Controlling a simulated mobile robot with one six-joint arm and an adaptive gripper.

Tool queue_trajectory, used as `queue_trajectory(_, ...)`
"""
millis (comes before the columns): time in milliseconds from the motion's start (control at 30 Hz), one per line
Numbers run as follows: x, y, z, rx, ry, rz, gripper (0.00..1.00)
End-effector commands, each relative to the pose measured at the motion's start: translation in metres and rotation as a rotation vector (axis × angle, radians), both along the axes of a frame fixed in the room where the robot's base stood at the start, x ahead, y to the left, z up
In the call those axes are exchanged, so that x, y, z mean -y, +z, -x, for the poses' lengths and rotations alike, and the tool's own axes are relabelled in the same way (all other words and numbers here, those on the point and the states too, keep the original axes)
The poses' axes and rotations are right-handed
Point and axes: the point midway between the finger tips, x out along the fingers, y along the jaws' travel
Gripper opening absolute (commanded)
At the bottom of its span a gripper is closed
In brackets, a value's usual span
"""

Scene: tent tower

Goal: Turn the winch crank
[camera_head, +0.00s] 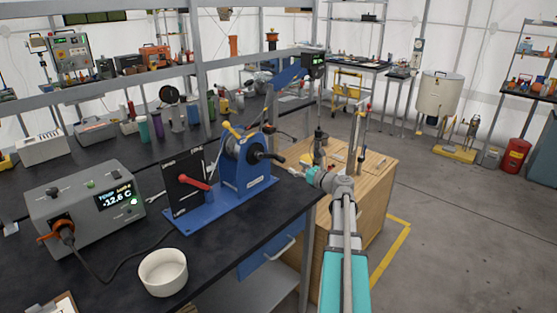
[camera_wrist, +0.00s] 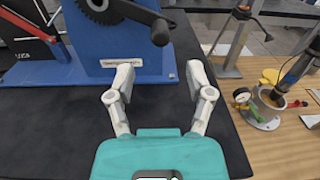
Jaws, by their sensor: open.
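The blue winch (camera_head: 243,165) stands on a blue base on the black bench in the head view. Its crank (camera_head: 267,157) has a black arm and a dark knob sticking out to the right. In the wrist view the crank knob (camera_wrist: 160,32) shows at the top, beyond and above the fingertips. My gripper (camera_wrist: 158,82) is open and empty, its two white fingers spread apart in front of the winch's blue base (camera_wrist: 140,65). The fingers are apart from the crank. In the head view my gripper (camera_head: 300,172) is at the right of the winch, near the bench edge.
A panel with a red lever (camera_head: 195,182) stands left of the winch. A grey meter box (camera_head: 85,208) and a white bowl (camera_head: 163,272) are on the bench. A wooden cabinet (camera_head: 370,185) with tools stands close right of the bench.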

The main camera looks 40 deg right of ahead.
Motion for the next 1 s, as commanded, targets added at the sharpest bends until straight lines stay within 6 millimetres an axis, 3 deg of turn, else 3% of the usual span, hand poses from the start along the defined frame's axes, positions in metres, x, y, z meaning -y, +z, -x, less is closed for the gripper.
queue_trajectory(500, -0.012, 0.000, -0.077, 0.000, 0.000, 0.000, 0.68)
queue_trajectory(700, -0.016, 0.000, -0.091, 0.000, 0.000, 0.000, 0.68)
queue_trajectory(1000, -0.017, 0.000, -0.094, 0.000, -0.001, 0.000, 0.68)
